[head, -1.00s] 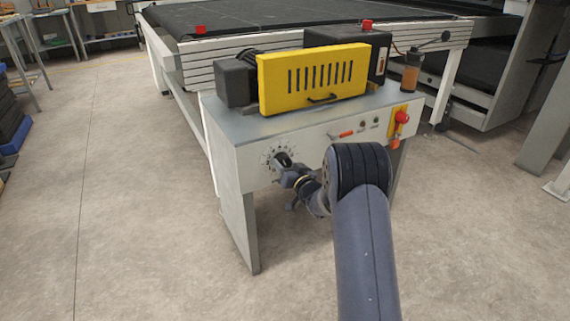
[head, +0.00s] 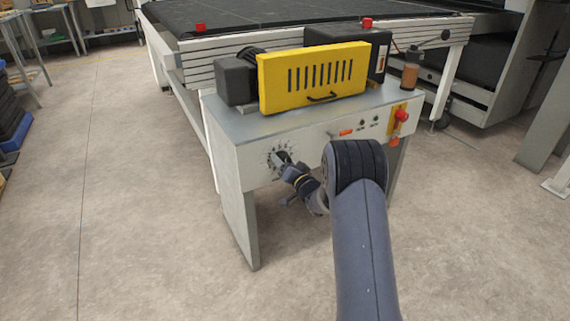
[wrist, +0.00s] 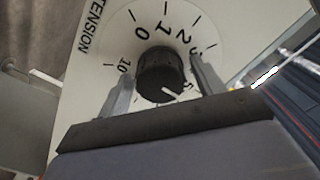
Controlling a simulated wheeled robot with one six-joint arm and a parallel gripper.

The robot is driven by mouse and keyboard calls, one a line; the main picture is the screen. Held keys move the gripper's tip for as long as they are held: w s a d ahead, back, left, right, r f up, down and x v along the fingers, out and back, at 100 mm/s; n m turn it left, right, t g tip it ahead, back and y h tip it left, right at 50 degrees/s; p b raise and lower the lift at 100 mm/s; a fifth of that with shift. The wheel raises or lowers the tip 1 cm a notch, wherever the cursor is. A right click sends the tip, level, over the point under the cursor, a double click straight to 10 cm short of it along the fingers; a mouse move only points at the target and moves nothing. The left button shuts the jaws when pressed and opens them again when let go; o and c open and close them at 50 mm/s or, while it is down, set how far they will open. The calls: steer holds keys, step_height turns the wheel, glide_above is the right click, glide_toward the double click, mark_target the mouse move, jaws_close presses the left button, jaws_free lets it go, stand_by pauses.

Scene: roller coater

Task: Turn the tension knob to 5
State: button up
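The black round tension knob (wrist: 158,68) sits on a white dial with black tick marks and numbers on the machine's front panel. The word TENSION runs along the dial's left side. The knob's white pointer line points toward the lower right in the wrist view, beside a partly hidden number that looks like 5. My gripper (wrist: 163,70) is open, with one finger on each side of the knob and a small gap to it. In the head view my gripper (head: 280,160) is at the dial (head: 272,155) and partly hides the knob.
The panel also carries a small red switch (head: 346,132), small indicators and a red stop button (head: 402,115) to the right. A yellow slotted cover (head: 312,78) stands on top of the machine. Open floor lies in front and to the left.

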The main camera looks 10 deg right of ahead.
steer(key=shift+o, duration=0.2)
steer(key=shift+s, duration=0.1)
steer(key=p+v, duration=0.2)
steer(key=v, duration=0.8)
steer(key=shift+s, duration=0.3)
steer(key=shift+w, duration=0.1)
steer(key=b+x, duration=0.2)
steer(key=x, duration=0.8)
steer(key=shift+w, duration=0.4)
steer(key=shift+n, duration=0.4)
